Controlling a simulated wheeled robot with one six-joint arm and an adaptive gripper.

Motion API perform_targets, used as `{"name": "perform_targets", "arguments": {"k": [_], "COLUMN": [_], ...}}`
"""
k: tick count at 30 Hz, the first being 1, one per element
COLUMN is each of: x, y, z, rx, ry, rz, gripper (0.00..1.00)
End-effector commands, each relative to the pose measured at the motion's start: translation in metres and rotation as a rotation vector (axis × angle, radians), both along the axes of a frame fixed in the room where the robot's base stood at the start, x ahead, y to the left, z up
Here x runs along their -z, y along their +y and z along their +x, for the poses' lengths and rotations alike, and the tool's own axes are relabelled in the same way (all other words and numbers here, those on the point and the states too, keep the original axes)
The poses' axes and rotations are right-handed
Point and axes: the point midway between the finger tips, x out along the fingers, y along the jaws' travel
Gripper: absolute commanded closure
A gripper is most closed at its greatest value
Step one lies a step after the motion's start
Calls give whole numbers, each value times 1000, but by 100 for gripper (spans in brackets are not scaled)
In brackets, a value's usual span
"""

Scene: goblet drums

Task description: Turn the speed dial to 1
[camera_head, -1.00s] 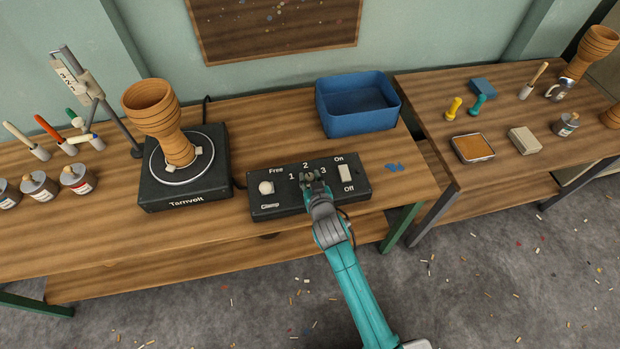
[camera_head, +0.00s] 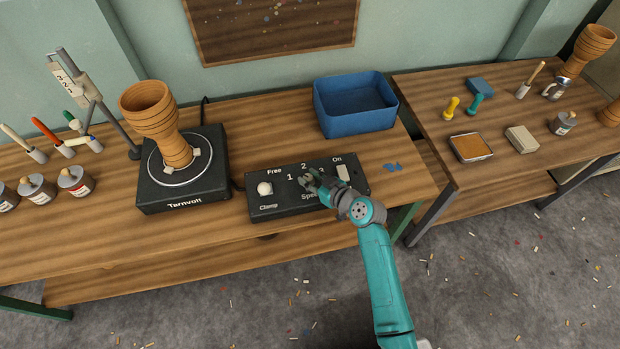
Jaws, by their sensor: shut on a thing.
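The black control box (camera_head: 258,207) lies on the bench, with the white markings 1, 2 and 3 around its middle. The speed dial is hidden under my gripper, so I cannot see where it points. My gripper (camera_head: 310,179) is at the dial's place, just below the 2 and right of the 1, with its jaws shut on the dial. My wrist comes in from the lower right and covers part of the 3 and of the "Speed" label.
A Free/Clamp knob (camera_head: 265,189) is at the box's left and an On/Off switch (camera_head: 343,172) at its right. A turntable (camera_head: 150,197) with a wooden goblet drum (camera_head: 150,115) stands to the left. A blue bin (camera_head: 355,123) stands behind.

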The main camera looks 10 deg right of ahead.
Motion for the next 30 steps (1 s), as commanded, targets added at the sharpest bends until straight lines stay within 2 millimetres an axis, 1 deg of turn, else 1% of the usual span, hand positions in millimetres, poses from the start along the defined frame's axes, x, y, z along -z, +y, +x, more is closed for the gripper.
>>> {"name": "perform_targets", "arguments": {"k": [1, 9, 15, 30], "x": [1, 1, 2, 3], "y": [-3, -3, -3, -3], "z": [1, 1, 1, 1], "rx": [-24, -184, -256, -291], "ry": [2, 3, 4, 5], "rz": [0, -1, -3, -3], "gripper": [100, 100, 100, 100]}}
